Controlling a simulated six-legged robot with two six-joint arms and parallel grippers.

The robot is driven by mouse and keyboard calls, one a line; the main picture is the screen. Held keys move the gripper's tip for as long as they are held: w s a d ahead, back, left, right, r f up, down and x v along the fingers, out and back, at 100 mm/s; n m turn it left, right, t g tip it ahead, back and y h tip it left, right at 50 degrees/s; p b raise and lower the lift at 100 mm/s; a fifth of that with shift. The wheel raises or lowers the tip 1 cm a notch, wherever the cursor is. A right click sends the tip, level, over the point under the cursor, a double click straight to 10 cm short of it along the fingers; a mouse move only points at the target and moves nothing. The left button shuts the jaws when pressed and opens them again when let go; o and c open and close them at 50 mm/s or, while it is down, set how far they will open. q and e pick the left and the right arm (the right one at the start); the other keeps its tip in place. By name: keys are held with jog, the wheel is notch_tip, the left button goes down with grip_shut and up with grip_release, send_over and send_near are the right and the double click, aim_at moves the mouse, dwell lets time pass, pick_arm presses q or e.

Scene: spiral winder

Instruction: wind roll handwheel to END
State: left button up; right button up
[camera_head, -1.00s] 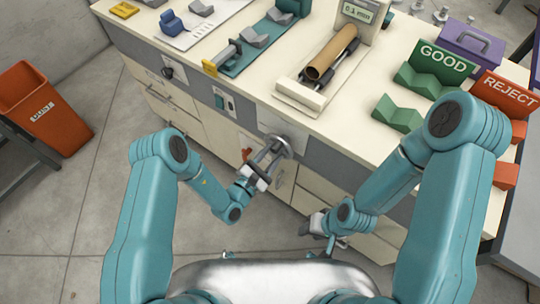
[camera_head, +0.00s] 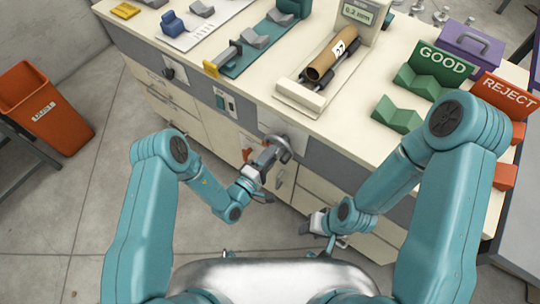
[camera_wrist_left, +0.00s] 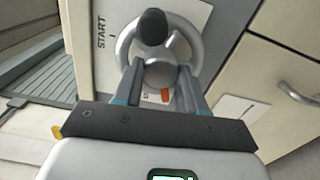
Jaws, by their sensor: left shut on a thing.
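The handwheel (camera_head: 284,147) is on the front of the bench; in the left wrist view it is a grey ring (camera_wrist_left: 126,45) with a round hub and a dark knob (camera_wrist_left: 153,27) at the top. My left gripper (camera_head: 260,163) is on it, and in the left wrist view its fingers (camera_wrist_left: 160,85) are shut on the wheel's middle. A plate behind the wheel reads START (camera_wrist_left: 101,30); an orange mark (camera_wrist_left: 165,95) shows below the hub. The brown roll (camera_head: 322,68) lies in its holder with a white label on top. My right gripper (camera_head: 313,225) hangs apart, its jaws unclear.
A display (camera_head: 357,14) reads about 0.2 mm. Green GOOD (camera_head: 442,60) and red REJECT (camera_head: 508,92) stands are on the right of the bench top. Drawers with handles (camera_head: 157,98) are below. An orange bin (camera_head: 45,108) stands at the left.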

pick_arm(q)
jog(key=shift+f+m, duration=0.1)
jog(key=shift+m, duration=1.8)
jog(key=o, duration=1.1)
jog(key=shift+c, duration=0.2)
jog(key=shift+a, duration=0.1)
jog(key=b+v, duration=0.1)
jog(key=v, duration=1.5)
jog(key=shift+b, duration=0.4)
jog(key=shift+s, duration=0.15)
